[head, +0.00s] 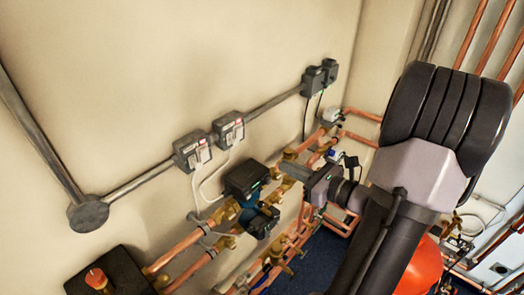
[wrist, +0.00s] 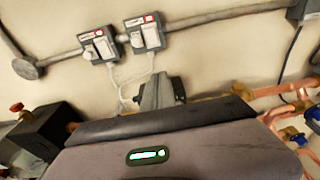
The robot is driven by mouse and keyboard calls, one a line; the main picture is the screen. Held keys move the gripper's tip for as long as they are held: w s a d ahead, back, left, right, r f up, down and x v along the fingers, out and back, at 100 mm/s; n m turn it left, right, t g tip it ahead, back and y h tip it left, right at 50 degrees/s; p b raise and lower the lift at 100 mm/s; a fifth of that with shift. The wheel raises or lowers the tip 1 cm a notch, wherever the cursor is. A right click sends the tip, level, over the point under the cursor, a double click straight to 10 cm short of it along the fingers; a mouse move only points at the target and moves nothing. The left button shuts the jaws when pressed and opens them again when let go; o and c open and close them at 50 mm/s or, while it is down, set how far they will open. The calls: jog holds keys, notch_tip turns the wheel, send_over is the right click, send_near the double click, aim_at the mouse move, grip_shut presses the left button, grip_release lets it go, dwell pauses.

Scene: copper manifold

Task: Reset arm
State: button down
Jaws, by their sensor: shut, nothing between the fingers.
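My gripper (head: 291,170) is in the middle of the head view, at the end of my dark arm, which comes in from the right. It points left toward the copper manifold (head: 188,243) and the wall. The wrist view shows my gripper (wrist: 158,92) from behind, with its grey fingers together and nothing seen between them. I cannot tell how far it is from the pipes. A black pump with a blue body (head: 245,180) is just left of my gripper in the head view. My arm hides part of the pipework.
Two grey switch boxes (head: 192,150) (head: 229,129) are on the wall conduit, with dark boxes (head: 319,77) farther right. A black box with a red-orange knob (head: 105,275) is at lower left. A red-orange vessel (head: 420,270) is partly behind my arm. The upper wall is bare.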

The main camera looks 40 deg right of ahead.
jog(key=w+a+f+n+g+y+b, duration=0.1)
jog(key=a+f+n+g+y+b, duration=0.15)
jog(key=a+n+b, duration=0.4)
jog(key=a+f+n+g+y+b, duration=0.2)
jog(key=a+f+n+g, duration=0.15)
jog(key=a, duration=0.65)
jog(key=w+a+f+n+g+y+b, duration=0.1)
jog(key=a+f+n+g+y+b, duration=0.25)
jog(key=a, duration=0.45)
jog(key=s+a+f+n+g+h+b, duration=0.1)
jog(key=s+a+f+n+h+b, duration=0.6)
jog(key=n+b, duration=0.6)
notch_tip(320, 180, down, 2)
jog(key=s+a+n, duration=0.1)
jog(key=s+n, duration=0.1)
jog(key=n, duration=0.2)
jog(key=shift+s+a+f, duration=0.2)
jog(key=shift+s+a, duration=0.15)
